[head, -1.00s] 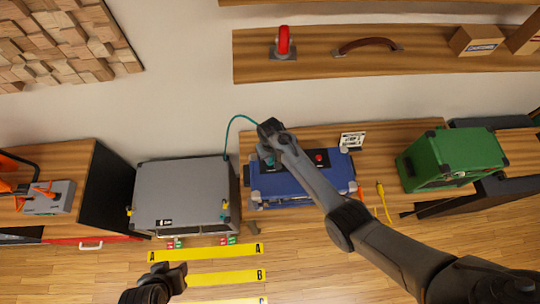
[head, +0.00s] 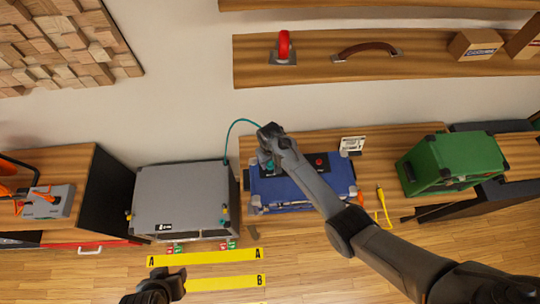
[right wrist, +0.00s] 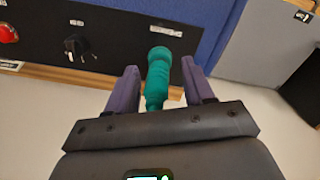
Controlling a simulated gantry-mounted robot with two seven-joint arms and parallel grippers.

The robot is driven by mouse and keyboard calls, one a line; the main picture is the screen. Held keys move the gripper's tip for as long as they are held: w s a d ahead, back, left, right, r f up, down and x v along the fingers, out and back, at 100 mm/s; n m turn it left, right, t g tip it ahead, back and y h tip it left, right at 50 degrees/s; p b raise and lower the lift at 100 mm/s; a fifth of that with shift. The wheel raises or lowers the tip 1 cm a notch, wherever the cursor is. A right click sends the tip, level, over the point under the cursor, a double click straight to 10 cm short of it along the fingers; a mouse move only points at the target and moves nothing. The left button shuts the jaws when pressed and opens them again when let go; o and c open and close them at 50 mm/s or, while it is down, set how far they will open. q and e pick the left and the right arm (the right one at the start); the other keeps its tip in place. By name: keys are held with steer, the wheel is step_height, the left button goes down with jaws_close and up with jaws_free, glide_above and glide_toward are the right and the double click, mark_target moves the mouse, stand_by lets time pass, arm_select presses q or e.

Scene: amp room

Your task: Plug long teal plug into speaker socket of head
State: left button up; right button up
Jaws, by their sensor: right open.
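The long teal plug (right wrist: 157,78) stands between the spread fingers of my open right gripper (right wrist: 158,88). Its far end is over the dark panel (right wrist: 115,35) of the blue amp head (head: 290,192), by a small label. I cannot tell whether the plug is seated in a socket. In the head view my right gripper (head: 267,150) is over the left part of the blue head, with a bit of teal below it. A teal cable (head: 233,130) arches from there to the grey cabinet. My left gripper (head: 168,283) is low over the floor; its jaw opening is unclear.
The grey cabinet (head: 180,195) stands left of the blue head. A black plug (right wrist: 78,45) and a red knob (right wrist: 8,33) are on the panel.

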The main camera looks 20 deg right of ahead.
step_height(320, 180, up, 9)
steer(key=shift+r, duration=0.2)
steer(key=shift+r+b, duration=0.3)
steer(key=shift+r, duration=0.15)
steer(key=s+d+r+t, duration=0.1)
steer(key=s+r, duration=0.1)
steer(key=s, duration=0.7)
steer(key=s+d+r+t+p, duration=0.1)
steer(key=s+d+r, duration=0.1)
steer(key=s, duration=0.7)
steer(key=s+d+r+t, duration=0.1)
steer(key=s+d+r, duration=0.1)
steer(key=s, duration=0.8)
steer(key=shift+d+r+n+t+p, duration=0.2)
steer(key=shift+r+n+t+p, duration=0.15)
steer(key=shift+r, duration=0.25)
steer(key=shift+s, duration=0.1)
